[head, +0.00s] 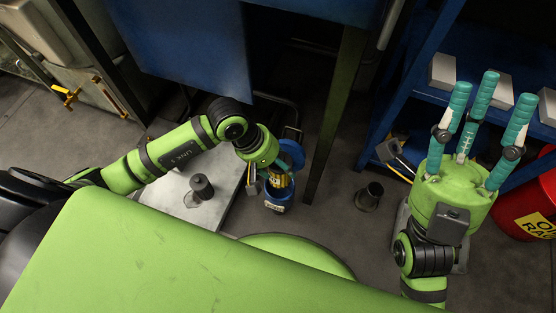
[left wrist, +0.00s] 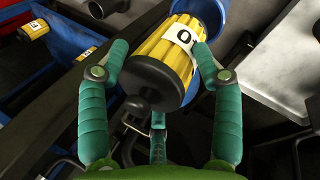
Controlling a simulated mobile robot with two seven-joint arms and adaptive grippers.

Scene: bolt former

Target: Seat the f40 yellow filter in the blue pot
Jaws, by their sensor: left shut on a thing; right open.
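The yellow filter (left wrist: 168,45) has black end caps and a white label, of which only part reads. My left gripper (left wrist: 160,75) is shut on it, with fingers on both sides. In the head view, my left gripper (head: 273,178) points down over the blue pot (head: 275,198), with the yellow filter (head: 281,179) between them. The blue pot (left wrist: 208,15) shows behind the filter's far end in the left wrist view. I cannot tell how far that end is inside the pot. My right gripper (head: 488,120) is open and empty, fingers pointing up, well to the right.
A dark cylindrical part (head: 202,187) stands on a grey plate (head: 222,205). A dark cup-like part (head: 370,196) is on the floor. A blue shelf (head: 430,90) and red drum (head: 525,205) are at the right.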

